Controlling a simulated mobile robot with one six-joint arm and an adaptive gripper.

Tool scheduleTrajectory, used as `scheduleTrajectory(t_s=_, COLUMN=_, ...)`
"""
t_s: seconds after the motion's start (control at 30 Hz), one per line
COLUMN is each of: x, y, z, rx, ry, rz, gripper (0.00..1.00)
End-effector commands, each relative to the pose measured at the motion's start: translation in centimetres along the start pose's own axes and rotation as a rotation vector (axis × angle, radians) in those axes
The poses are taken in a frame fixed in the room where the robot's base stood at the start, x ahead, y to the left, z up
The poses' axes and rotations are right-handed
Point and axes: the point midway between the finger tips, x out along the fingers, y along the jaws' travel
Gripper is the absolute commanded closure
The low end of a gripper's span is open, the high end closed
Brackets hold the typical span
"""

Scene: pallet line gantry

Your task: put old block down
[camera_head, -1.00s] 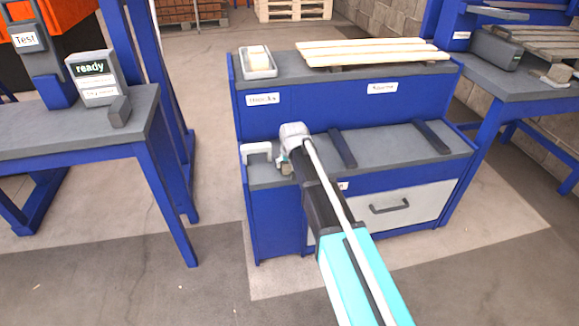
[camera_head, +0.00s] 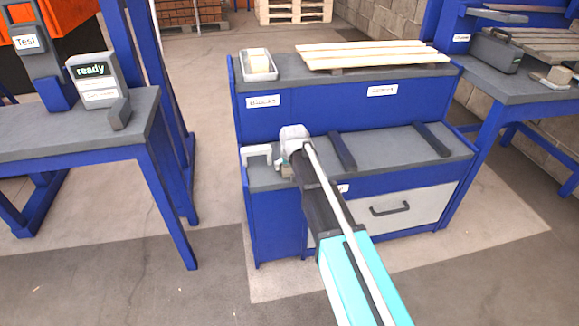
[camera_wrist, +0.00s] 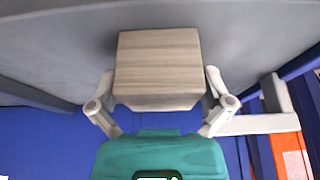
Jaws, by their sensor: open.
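The old block (camera_wrist: 157,65) is a pale grey-brown wooden block with visible grain. In the wrist view it sits between the fingers of my gripper (camera_wrist: 160,88), against the grey top of the bench's lower shelf. The fingers stand open on both sides of it, with a narrow gap at the right; contact at the left is hard to tell. In the head view my gripper (camera_head: 283,166) is low at the left end of the lower shelf (camera_head: 385,150). The block is mostly hidden there by my arm.
A white bracket (camera_head: 257,151) stands just left of my gripper. Two dark bars (camera_head: 342,151) lie across the shelf to the right. A tray (camera_head: 259,66) with a pale block and wooden slats (camera_head: 370,52) are on the upper shelf. A table with a "ready" display (camera_head: 92,75) stands left.

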Motion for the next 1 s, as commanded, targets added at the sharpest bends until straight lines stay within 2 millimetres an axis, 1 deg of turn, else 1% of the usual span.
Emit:
scheduleTrajectory(t_s=0.17, x=-0.5, y=0.0, z=-0.1, rx=0.000, ry=0.000, rz=0.000, gripper=0.00)
scheduleTrajectory(t_s=0.37, x=-1.7, y=0.0, z=-0.2, rx=0.000, ry=0.000, rz=0.000, gripper=0.00)
scheduleTrajectory(t_s=1.0, x=-7.4, y=0.0, z=-0.2, rx=0.000, ry=0.000, rz=0.000, gripper=0.00)
